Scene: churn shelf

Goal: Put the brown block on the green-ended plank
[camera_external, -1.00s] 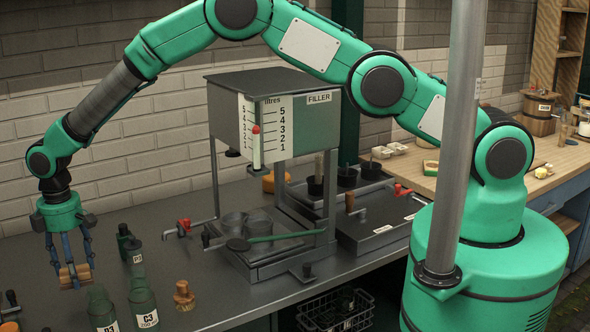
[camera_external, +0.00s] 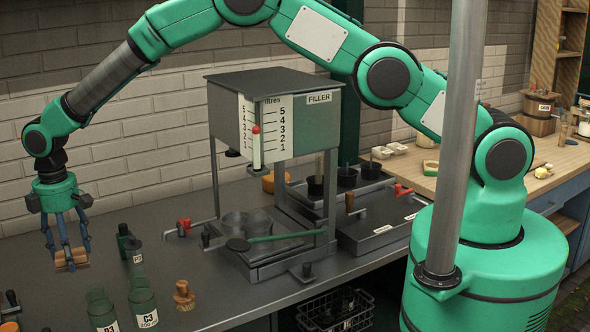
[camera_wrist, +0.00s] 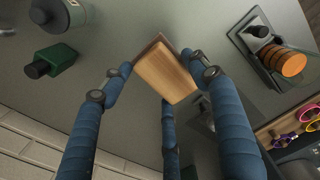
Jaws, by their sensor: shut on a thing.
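My gripper (camera_external: 68,252), with blue jointed fingers, is shut on the brown block (camera_external: 71,261) and holds it above the left part of the grey bench. In the wrist view the block (camera_wrist: 165,72) is a light wooden piece with a darker edge, gripped between the fingertips.
The metal filler (camera_external: 275,120) stands mid-bench. A wooden counter (camera_external: 480,165) with small containers lies at the right.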

